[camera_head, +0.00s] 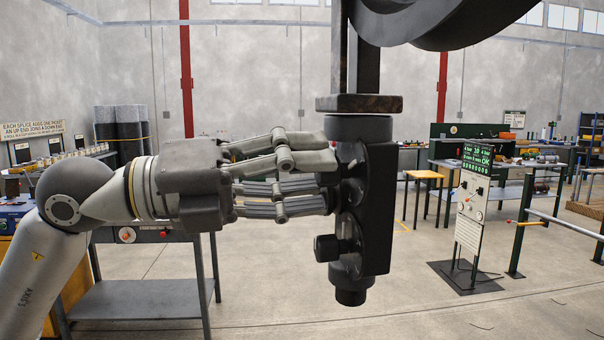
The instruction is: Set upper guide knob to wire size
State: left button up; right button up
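The dark wire guide block (378,225) hangs below a rusty brown plate in the middle of the head view. Its lower knob (328,248) sticks out to the left and is in plain sight. The upper guide knob is mostly hidden behind my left gripper's fingers. My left gripper (332,180) comes in level from the left, with its fingertips at the upper part of the block, above the lower knob. A narrow gap shows between its upper and lower fingers. I cannot tell whether they grip the knob. My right gripper is not in view.
A grey stand panel (472,212) with a green-lettered display (477,155) stands at the right. A large dark wheel (440,22) hangs over the block. A grey metal table (140,298) is at lower left. Open floor lies below and right of the block.

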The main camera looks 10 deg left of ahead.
pick_arm(q)
jog(key=shift+r, duration=0.1)
jog(key=v, duration=1.2)
dwell(0.4)
